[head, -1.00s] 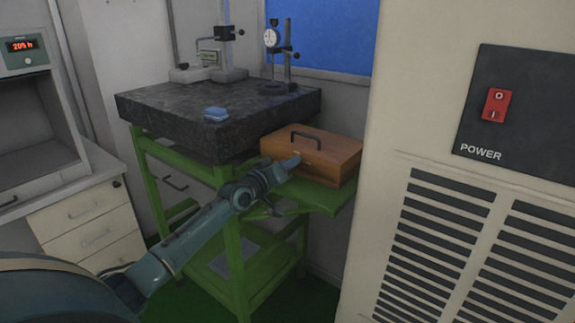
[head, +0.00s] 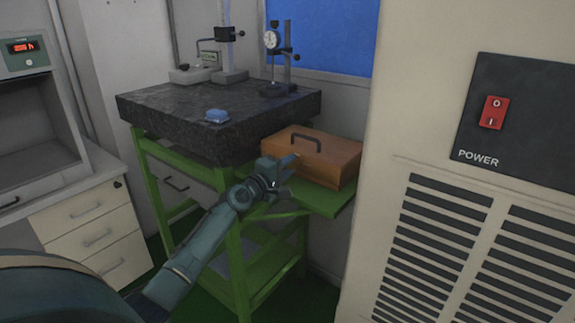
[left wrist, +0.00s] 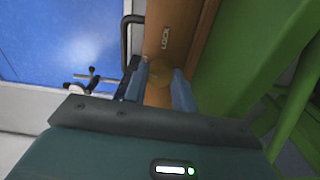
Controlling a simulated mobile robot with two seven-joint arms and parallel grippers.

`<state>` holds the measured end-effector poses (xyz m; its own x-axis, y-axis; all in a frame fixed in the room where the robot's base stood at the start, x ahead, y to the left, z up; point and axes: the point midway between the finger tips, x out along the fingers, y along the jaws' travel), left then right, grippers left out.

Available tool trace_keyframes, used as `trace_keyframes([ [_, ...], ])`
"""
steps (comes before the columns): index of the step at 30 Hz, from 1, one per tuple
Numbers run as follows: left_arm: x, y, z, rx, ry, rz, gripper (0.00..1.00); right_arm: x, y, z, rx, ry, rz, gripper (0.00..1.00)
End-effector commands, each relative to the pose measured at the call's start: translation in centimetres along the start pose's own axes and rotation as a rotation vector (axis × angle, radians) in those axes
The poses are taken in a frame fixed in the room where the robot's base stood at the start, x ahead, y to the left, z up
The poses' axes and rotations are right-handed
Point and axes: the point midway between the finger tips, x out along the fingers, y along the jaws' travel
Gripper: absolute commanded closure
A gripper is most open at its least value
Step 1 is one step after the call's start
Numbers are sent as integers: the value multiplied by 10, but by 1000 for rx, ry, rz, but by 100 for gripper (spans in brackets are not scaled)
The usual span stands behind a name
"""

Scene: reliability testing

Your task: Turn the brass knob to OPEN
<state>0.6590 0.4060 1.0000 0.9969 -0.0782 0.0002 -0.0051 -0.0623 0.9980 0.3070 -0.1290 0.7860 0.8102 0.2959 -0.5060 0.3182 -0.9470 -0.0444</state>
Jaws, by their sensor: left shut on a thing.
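An orange-brown wooden box (head: 335,160) with a dark carry handle (head: 306,138) sits on the green side shelf in the head view. My left gripper (head: 287,172) is at the box's front face. In the left wrist view the box face (left wrist: 180,25) runs up the picture, with a LOCK label (left wrist: 165,37) on it. The brass knob (left wrist: 159,72) shows dimly between the two blue-grey fingers of my left gripper (left wrist: 164,84), which is shut on it. The knob is shadowed, so its pointing direction cannot be told. My right gripper is not in view.
A beige cabinet with a red power switch (head: 492,112) stands at right. White drawers (head: 95,220) stand at left.

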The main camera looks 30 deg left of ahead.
Motion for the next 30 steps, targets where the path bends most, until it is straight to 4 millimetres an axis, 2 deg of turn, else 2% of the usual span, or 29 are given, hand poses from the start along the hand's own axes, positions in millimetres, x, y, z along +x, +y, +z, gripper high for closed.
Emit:
trace_keyframes([
  [12,0,-1,1,-230,-1,-2,96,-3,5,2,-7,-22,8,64],
  [30,0,-1,1,-277,-1,-2,96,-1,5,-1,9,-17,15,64],
])
